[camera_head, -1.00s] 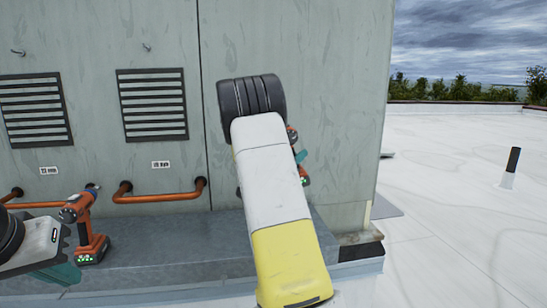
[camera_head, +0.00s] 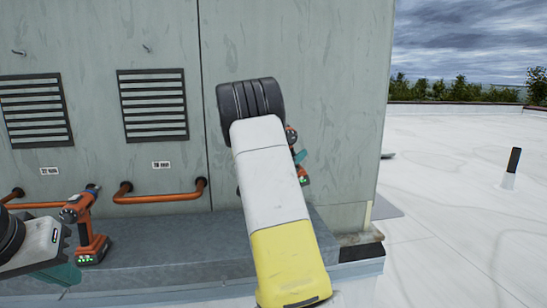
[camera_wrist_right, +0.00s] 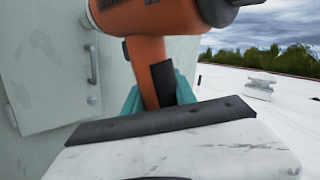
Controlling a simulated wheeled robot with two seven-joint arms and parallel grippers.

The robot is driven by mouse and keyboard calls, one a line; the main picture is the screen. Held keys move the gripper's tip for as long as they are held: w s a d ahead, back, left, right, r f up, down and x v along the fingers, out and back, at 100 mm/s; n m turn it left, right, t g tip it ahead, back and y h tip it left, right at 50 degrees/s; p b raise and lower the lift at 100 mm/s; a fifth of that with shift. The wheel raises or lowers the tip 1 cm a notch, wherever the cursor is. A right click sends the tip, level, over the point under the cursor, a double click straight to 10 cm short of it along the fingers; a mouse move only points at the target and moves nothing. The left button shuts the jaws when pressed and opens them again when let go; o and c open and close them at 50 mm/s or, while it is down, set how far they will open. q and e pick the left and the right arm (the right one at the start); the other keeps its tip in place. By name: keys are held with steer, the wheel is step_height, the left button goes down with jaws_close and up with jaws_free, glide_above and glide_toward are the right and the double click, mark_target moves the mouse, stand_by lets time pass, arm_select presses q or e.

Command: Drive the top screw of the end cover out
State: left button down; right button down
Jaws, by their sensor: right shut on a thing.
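My right gripper (camera_wrist_right: 155,95) is shut on the handle of an orange and black power drill (camera_wrist_right: 155,60) in the right wrist view. Its teal fingers show on both sides of the handle. In the head view my right arm covers most of this drill (camera_head: 291,135), which is close to the grey housing. The drill's tip is out of sight. I cannot make out the end cover or its top screw in either view. My left gripper (camera_head: 58,275) is at the lower left of the head view, partly cut off, and its opening cannot be judged.
A second orange drill (camera_head: 88,230) stands on the grey ledge (camera_head: 180,250) beside my left gripper. Copper pipes (camera_head: 160,197) and louvred vents (camera_head: 153,105) are on the housing wall (camera_head: 300,50). The white roof (camera_head: 460,200) to the right is largely open.

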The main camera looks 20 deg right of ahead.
steer(key=shift+w+d+r, duration=0.15)
steer(key=shift+w+r, duration=0.1)
steer(key=shift+w, duration=0.35)
stand_by(0.8)
steer(key=shift+s+a+f, duration=0.1)
steer(key=shift+s+a, duration=0.1)
steer(key=shift+s, duration=0.1)
stand_by(1.6)
steer(key=shift+s+a, duration=0.1)
steer(key=shift+s, duration=0.25)
steer(key=s+a, duration=0.1)
steer(key=s, duration=0.5)
steer(key=shift+a, duration=0.15)
stand_by(0.7)
steer(key=shift+s, duration=0.1)
stand_by(0.5)
